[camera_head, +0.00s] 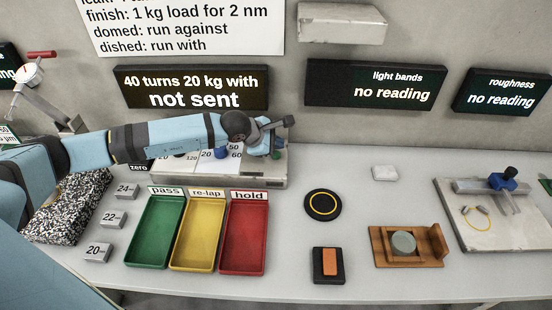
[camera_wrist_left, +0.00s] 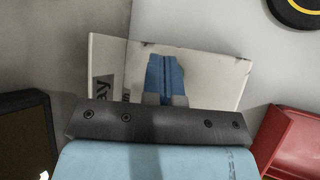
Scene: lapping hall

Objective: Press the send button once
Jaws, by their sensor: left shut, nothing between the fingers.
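The left display (camera_head: 196,90) reads "40 turns 20 kg with not sent". Below it stands a pale control box (camera_head: 255,178) with dial numbers and a blue knob (camera_head: 221,152). I cannot make out a button labelled send; my left arm and gripper cover part of the box's top. My left gripper (camera_head: 277,154) is over the right end of the box, fingers pointing down. In the left wrist view its blue fingertips (camera_wrist_left: 165,75) are shut with nothing between them, in front of a pale plate (camera_wrist_left: 222,75). I cannot tell whether they touch it. My right gripper is not in view.
Green (camera_head: 153,231), yellow (camera_head: 197,234) and red (camera_head: 243,238) trays lie in front of the box. A black round pad (camera_head: 323,205), an orange block (camera_head: 329,262) and a wooden holder (camera_head: 386,250) stand to the right. The bench between them is clear.

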